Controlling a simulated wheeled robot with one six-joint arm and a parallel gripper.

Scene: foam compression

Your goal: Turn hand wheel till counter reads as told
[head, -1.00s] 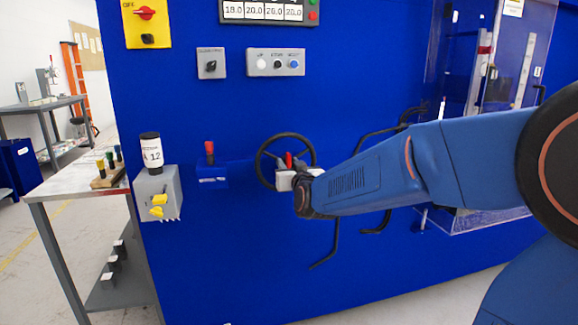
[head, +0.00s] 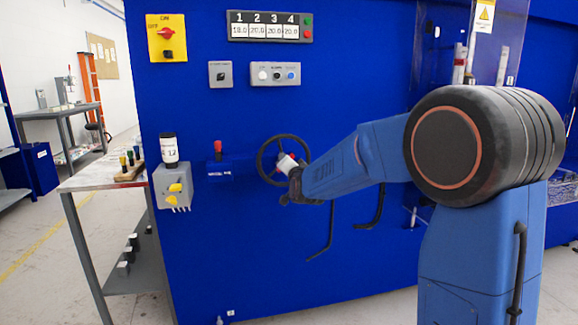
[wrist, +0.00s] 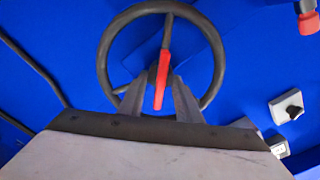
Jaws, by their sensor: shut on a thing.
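The black hand wheel (head: 262,158) is on the blue machine front. It also shows in the wrist view (wrist: 103,58), with a red handle (wrist: 163,72) pointing from its rim area toward its middle. My gripper (wrist: 159,94) has one grey finger on each side of this handle and is shut on it. In the head view my gripper (head: 281,161) is in front of the wheel's right part; its fingertips are hard to make out. The counter (head: 270,29) is above, with windows 1 to 4; they seem to read 18.0, 20.0, 20.0, 20.0.
A red-knobbed lever (head: 218,150) is left of the wheel. A grey box (head: 171,187) with yellow knobs carries a labelled bottle (head: 169,150). A button panel (head: 276,74) and a selector switch (head: 220,74) are under the counter. A side table (head: 92,177) stands at the left.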

